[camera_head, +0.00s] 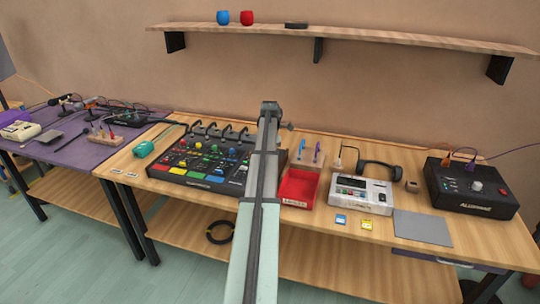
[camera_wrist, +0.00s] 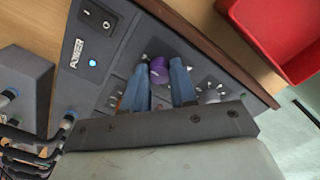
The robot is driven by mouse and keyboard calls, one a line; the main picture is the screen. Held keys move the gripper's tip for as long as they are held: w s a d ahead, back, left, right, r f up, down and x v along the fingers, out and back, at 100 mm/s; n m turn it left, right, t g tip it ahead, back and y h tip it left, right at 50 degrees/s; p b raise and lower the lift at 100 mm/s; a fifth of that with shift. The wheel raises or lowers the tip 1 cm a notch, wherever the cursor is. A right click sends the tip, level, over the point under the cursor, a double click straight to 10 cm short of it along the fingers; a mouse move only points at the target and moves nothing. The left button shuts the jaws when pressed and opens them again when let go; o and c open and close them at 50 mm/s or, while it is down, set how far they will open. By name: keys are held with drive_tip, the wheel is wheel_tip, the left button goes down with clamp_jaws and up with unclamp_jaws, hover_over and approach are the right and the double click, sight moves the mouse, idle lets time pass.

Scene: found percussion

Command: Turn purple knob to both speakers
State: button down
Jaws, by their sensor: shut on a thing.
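The purple knob (camera_wrist: 158,76) stands on the dark panel of the mixer in the wrist view. My gripper (camera_wrist: 160,68) has its two blue fingers on either side of the knob and is shut on it. White marks show around the knob, but they are too small to read. I cannot tell which setting the knob points to. In the head view the mixer (camera_head: 180,173) lies on the wooden table, and my arm covers its right part. The knob and fingertips are hidden there.
A power switch (camera_wrist: 98,20) and a lit blue button sit on the panel near the knob. A red tray (camera_head: 298,187) stands just right of the mixer. Black cables (camera_wrist: 30,135) plug in along the mixer's back. A white device (camera_head: 358,194) and a black box (camera_head: 470,188) stand farther right.

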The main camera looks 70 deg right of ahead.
idle(0.3)
drive_tip(key=c, duration=0.9)
unclamp_jaws()
wheel_tip(320, 180, up, 14)
drive_tip(key=shift+w+f, duration=0.1)
drive_tip(key=shift+f, duration=0.05)
